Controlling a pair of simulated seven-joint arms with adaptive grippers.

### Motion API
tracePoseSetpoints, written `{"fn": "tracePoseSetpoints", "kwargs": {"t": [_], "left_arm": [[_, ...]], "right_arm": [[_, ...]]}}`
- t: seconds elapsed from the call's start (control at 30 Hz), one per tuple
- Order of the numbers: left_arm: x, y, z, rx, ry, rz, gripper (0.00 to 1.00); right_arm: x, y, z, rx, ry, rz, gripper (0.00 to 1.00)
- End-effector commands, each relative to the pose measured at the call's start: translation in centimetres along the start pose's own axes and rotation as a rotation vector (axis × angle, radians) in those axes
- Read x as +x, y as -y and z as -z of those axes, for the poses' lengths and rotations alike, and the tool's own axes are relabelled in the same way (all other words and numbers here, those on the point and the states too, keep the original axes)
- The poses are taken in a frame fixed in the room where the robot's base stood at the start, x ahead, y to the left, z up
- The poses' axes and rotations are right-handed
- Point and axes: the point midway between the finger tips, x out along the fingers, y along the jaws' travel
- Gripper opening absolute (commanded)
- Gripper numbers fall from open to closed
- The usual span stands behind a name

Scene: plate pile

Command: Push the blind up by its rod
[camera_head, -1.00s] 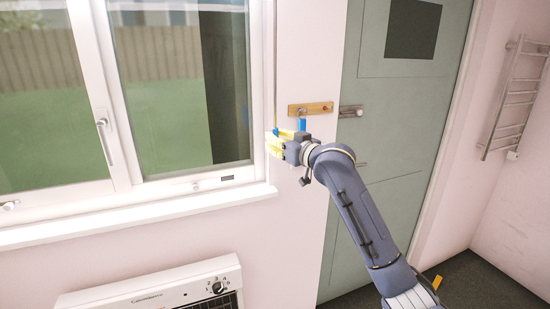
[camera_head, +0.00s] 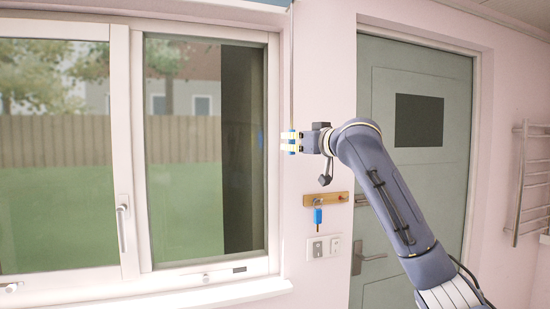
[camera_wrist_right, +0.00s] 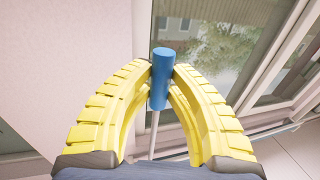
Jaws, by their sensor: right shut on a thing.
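The blind (camera_head: 265,2) shows as a blue-grey strip at the top edge of the head view, above the window. Its thin rod (camera_head: 291,75) hangs down along the right side of the window frame. My right gripper (camera_head: 288,142) is at the rod. In the right wrist view its yellow fingers (camera_wrist_right: 160,85) are shut around the rod's blue handle (camera_wrist_right: 161,78), and the thin rod (camera_wrist_right: 154,135) runs on beyond it. My left gripper is not in view.
A window (camera_head: 128,150) with a white frame and sill fills the left. Below my right arm are a wooden key rack (camera_head: 326,199) with a blue-tagged key (camera_head: 318,215) and wall switches (camera_head: 324,246). A grey-green door (camera_head: 415,180) and a towel rail (camera_head: 527,180) stand to the right.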

Motion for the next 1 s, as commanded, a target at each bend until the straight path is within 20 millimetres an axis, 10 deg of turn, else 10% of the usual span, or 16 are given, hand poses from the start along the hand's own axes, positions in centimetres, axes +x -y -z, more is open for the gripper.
{"fn": "tracePoseSetpoints", "kwargs": {"t": [0.47,0.5,0.7,1.0], "left_arm": [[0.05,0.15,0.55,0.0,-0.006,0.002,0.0],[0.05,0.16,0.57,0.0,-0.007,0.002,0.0],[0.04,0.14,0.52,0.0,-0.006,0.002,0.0],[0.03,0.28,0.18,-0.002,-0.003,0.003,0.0]], "right_arm": [[-0.62,-0.57,0.97,0.0,-0.006,-0.009,0.0],[-0.63,-0.57,0.99,0.0,-0.007,-0.009,0.17],[-0.54,-0.57,0.81,0.0,-0.004,-0.009,0.41],[-0.63,-0.6,0.65,0.0,-0.001,-0.01,0.41]]}}
